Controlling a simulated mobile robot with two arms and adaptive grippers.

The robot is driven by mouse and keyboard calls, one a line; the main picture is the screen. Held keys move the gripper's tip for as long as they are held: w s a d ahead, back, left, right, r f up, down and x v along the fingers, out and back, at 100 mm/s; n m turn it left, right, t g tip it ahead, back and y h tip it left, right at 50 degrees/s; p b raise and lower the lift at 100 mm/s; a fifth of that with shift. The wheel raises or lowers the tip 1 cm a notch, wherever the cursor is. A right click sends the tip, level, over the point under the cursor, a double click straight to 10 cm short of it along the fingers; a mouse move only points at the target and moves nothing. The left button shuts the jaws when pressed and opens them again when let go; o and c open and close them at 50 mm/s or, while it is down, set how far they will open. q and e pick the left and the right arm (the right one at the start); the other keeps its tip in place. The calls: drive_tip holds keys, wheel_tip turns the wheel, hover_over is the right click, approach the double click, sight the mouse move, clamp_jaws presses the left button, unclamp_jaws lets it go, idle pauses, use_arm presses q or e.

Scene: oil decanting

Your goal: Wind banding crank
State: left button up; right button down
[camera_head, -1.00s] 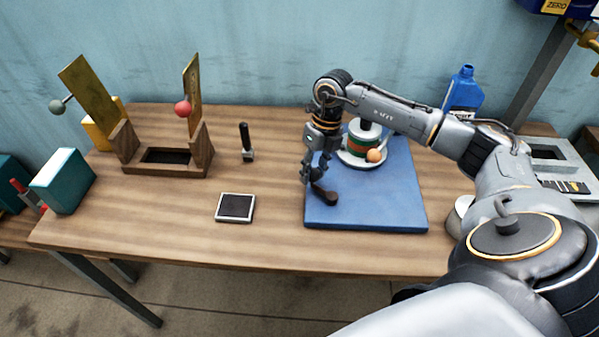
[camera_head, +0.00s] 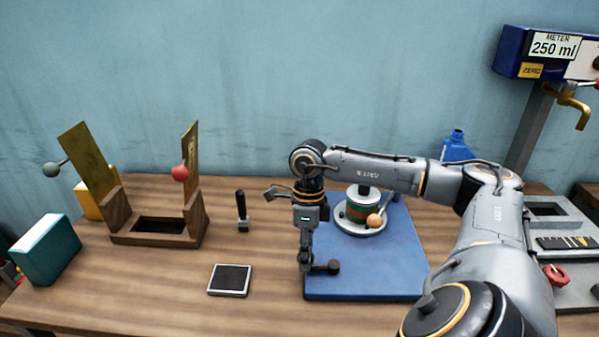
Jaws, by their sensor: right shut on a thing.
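The banding wheel is a pale round base (camera_head: 352,228) at the back of the blue mat. It carries a drum (camera_head: 362,205) with green and red bands and a dark top. An orange ball knob (camera_head: 374,220) sits at its front right. My right gripper (camera_head: 306,264) points down at the mat's left edge, front left of the wheel and apart from it. It is shut on a small dark brown piece with a rounded end (camera_head: 333,267); whether this belongs to the crank I cannot tell. The fingers partly hide it. My left gripper is out of view.
The blue mat (camera_head: 385,275) is clear at its front right. A small dark-topped tile (camera_head: 229,280), a black-handled tool (camera_head: 242,212) and a wooden stand (camera_head: 122,238) lie to the left. A blue bottle (camera_head: 456,148) and a metered tap (camera_head: 572,98) stand behind at right.

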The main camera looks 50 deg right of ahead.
drive_tip(key=shift+s+a+n, duration=0.15)
drive_tip(key=shift+n, duration=0.15)
idle(0.4)
drive_tip(key=c, duration=0.9)
unclamp_jaws()
drive_tip(key=shift+o, duration=0.2)
wheel_tip(320, 180, up, 12)
drive_tip(key=w+d, duration=0.1)
drive_tip(key=shift+w+d, duration=0.2)
drive_tip(key=shift+d, duration=0.2)
drive_tip(key=shift+f, duration=0.1)
